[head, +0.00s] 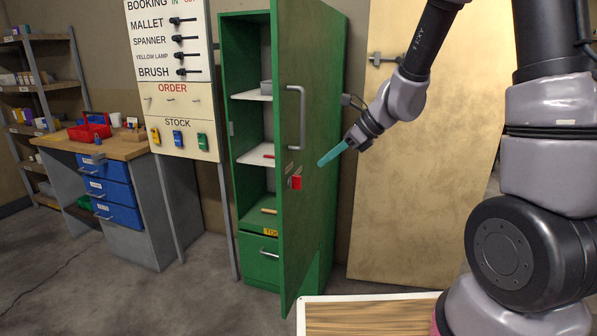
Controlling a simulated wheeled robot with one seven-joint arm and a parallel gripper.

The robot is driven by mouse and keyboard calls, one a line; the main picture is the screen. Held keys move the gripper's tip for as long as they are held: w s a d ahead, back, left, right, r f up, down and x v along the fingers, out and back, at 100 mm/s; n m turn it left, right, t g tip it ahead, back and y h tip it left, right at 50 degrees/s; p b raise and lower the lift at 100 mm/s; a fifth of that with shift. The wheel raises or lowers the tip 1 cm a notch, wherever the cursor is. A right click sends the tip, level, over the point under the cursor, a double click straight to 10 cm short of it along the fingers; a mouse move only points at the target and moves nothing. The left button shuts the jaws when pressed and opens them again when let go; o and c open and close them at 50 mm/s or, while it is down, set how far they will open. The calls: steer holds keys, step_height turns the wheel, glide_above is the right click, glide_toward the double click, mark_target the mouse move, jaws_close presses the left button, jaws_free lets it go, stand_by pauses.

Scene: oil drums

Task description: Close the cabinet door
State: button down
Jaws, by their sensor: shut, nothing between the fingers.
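The green cabinet (257,65) stands at the centre of the head view. Its green door (308,150) is partly open, swung out towards me, and the shelves show to its left. A grey handle (301,118) is on the door, with a small red tag (296,183) below it. My gripper (322,163) comes in from the right with its teal fingers shut and empty. The fingertips point left at the door face, a little right of the handle and tag. I cannot tell whether they touch the door.
A wooden-topped workbench (124,148) with blue drawers stands at the left. A tool board (172,60) is beside the cabinet. A beige door (425,150) is at the back right. A wood-grained board (370,318) is at the bottom. Floor is clear left of the cabinet.

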mark_target(286, 177)
steer(key=w+a+f, duration=0.1)
steer(key=a, duration=0.1)
steer(key=a+f, duration=0.2)
steer(key=w+a+f, duration=0.1)
steer(key=a, duration=0.2)
steer(key=shift+w+a+f, duration=0.1)
steer(key=shift+w+f, duration=0.1)
steer(key=shift+w, duration=0.1)
steer(key=shift+w+a, duration=0.2)
steer(key=shift+a, duration=0.2)
steer(key=shift+a, duration=0.1)
